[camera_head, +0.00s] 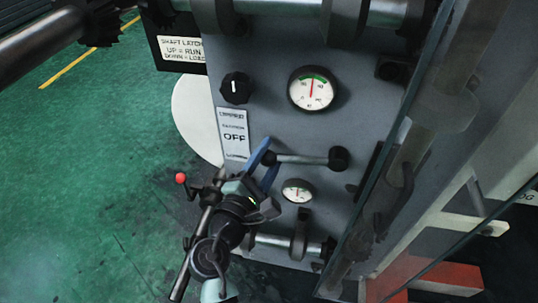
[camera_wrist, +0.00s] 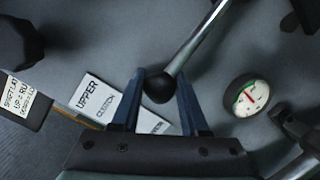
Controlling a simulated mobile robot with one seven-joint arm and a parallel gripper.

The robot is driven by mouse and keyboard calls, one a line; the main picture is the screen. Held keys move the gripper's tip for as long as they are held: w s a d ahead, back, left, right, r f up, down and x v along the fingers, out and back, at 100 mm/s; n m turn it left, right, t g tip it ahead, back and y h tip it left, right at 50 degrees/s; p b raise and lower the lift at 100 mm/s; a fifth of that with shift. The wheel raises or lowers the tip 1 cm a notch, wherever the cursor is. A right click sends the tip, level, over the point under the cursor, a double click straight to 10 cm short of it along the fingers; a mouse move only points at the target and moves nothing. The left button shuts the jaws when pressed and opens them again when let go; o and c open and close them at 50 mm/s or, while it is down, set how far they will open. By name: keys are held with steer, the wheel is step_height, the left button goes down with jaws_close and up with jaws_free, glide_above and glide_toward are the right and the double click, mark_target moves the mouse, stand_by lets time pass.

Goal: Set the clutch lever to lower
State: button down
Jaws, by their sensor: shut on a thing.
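The clutch lever (camera_head: 300,159) is a metal rod on a dark pivot on the grey panel. It lies roughly level, pointing left toward the label plate (camera_head: 233,133), near the word OFF. In the wrist view the lever's black ball knob (camera_wrist: 159,87) sits between the two fingertips, with the rod running up and right. My gripper is shut on this knob. The label plate (camera_wrist: 95,102) shows UPPER in the wrist view; its lower part is behind the fingers.
A round gauge (camera_head: 313,88) is above the lever and a smaller gauge (camera_head: 298,190) is close below it. A black rotary knob (camera_head: 236,88) is at upper left. A red-tipped lever (camera_head: 180,178) stands left of my arm. A glass panel edge (camera_head: 385,170) bounds the right.

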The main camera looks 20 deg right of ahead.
steer(key=shift+f, duration=0.15)
steer(key=shift+s+d+f+n+t+b, duration=0.2)
steer(key=shift+f+n+b, duration=0.3)
steer(key=shift+f+n, duration=0.6)
steer(key=shift+s+d+f+n+t+b, duration=0.2)
steer(key=shift+f+n+b, duration=0.3)
steer(key=shift+f+n, duration=0.55)
steer(key=shift+s+d+f+n+t+b, duration=0.15)
steer(key=shift+d+f+n+b, duration=0.25)
steer(key=shift+f+n, duration=0.65)
steer(key=shift+f, duration=0.15)
steer(key=shift+c, duration=2.1)
jaws_free()
steer(key=shift+h, duration=0.3)
steer(key=p+v, duration=0.1)
steer(key=v, duration=1.2)
